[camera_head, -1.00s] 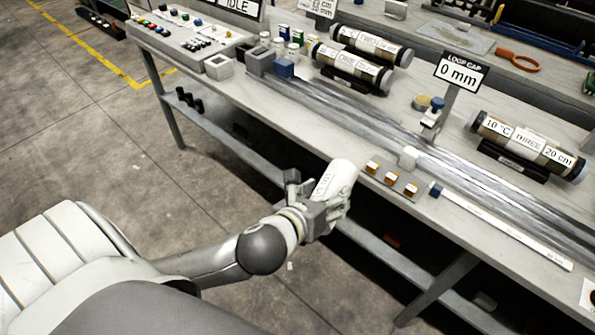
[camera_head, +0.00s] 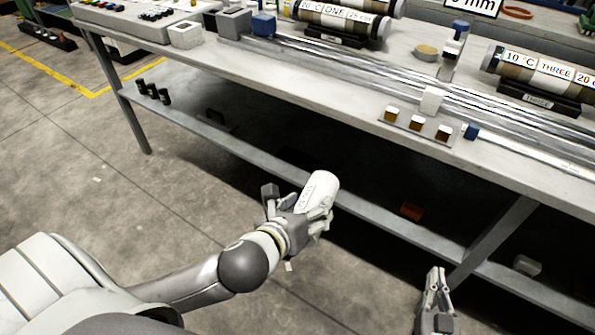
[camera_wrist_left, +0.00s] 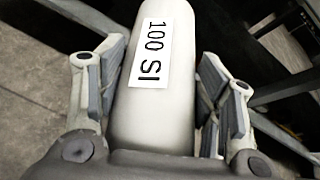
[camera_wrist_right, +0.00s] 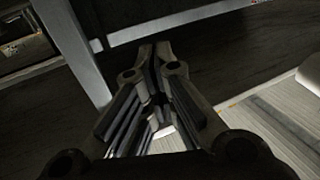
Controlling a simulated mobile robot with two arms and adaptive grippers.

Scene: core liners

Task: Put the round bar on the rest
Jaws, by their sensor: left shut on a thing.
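The round bar (camera_head: 318,190) is a pale, smooth cylinder with a white label reading 100 SI in the left wrist view (camera_wrist_left: 160,90). My left gripper (camera_head: 298,214) is shut on it, with fingers on both sides. It holds the bar tilted, in front of the bench and below its top. My right gripper (camera_head: 436,284) is empty, low in front of the bench. Its fingertips meet in the right wrist view (camera_wrist_right: 158,58). On the bench, dark cradles (camera_head: 540,97) carry labelled cylinders, one reading THREE (camera_head: 553,72) and one ONE (camera_head: 338,20). I cannot tell which support is the rest.
The bench front edge (camera_head: 330,117) and lower shelf (camera_head: 235,143) lie beyond my grippers.

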